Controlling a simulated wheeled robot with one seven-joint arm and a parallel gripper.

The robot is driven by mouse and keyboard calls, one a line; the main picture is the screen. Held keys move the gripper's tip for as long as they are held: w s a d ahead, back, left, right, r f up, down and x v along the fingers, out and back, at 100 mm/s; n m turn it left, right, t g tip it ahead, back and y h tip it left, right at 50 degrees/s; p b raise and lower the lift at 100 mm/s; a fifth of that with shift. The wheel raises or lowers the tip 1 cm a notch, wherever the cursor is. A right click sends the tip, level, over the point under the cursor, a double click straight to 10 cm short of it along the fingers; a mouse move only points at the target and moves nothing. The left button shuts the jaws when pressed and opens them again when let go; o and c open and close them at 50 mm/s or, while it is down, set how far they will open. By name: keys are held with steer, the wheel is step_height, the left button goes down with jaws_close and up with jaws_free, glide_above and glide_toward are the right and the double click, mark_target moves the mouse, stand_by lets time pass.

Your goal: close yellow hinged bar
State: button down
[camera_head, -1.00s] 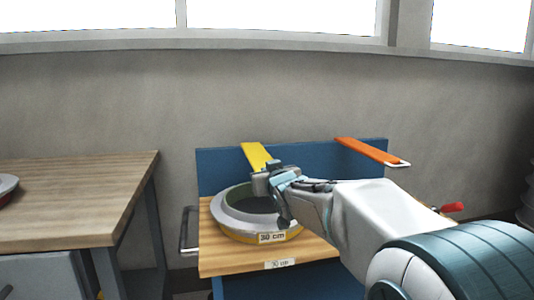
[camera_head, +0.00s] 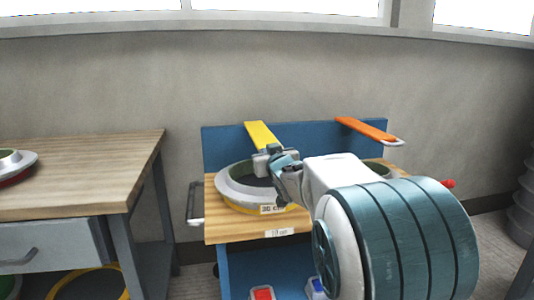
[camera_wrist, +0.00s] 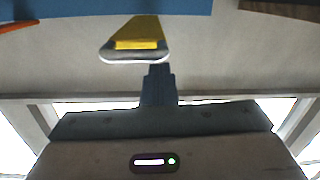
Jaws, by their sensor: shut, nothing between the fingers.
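The yellow hinged bar (camera_head: 261,135) sticks out toward me from the top of the blue back panel (camera_head: 220,146), raised above the ring mould. Its front end is hidden behind my gripper in the head view. In the wrist view the yellow bar (camera_wrist: 139,35) ends in a metal loop handle (camera_wrist: 134,57). My gripper (camera_head: 266,162) is shut and empty, close to the bar's front end and above the ring mould (camera_head: 228,189). In the wrist view my gripper (camera_wrist: 158,75) lies just beside the handle; I cannot tell if they touch.
An orange bar (camera_head: 366,130) with a metal handle sticks out at the panel's right. The wooden shelf (camera_head: 222,229) carries the ring mould labelled 30 cm, and another mould is partly hidden behind my arm. A wooden table (camera_head: 90,165) stands left, with a gap between.

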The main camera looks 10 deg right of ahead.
step_height(320, 180, down, 3)
steer(key=shift+s+d+f+g, duration=0.1)
steer(key=shift+f+g, duration=0.1)
steer(key=shift+g, duration=0.3)
step_height(320, 180, up, 7)
steer(key=s+p, duration=0.2)
steer(key=s+f, duration=0.6)
steer(key=f, duration=0.1)
steer(key=s+d+r+m+g+h+p, duration=0.1)
steer(key=s+r+g+p, duration=0.5)
steer(key=s+r+p, duration=0.4)
steer(key=s+d+r+m+g+p, duration=0.1)
steer(key=s+r+g+p, duration=0.6)
steer(key=s+p, duration=1.4)
step_height(320, 180, up, 4)
steer(key=p, duration=0.5)
steer(key=shift+s+d+m+g+h, duration=0.25)
steer(key=shift+d+m+g+h, duration=0.05)
steer(key=shift+h, duration=0.1)
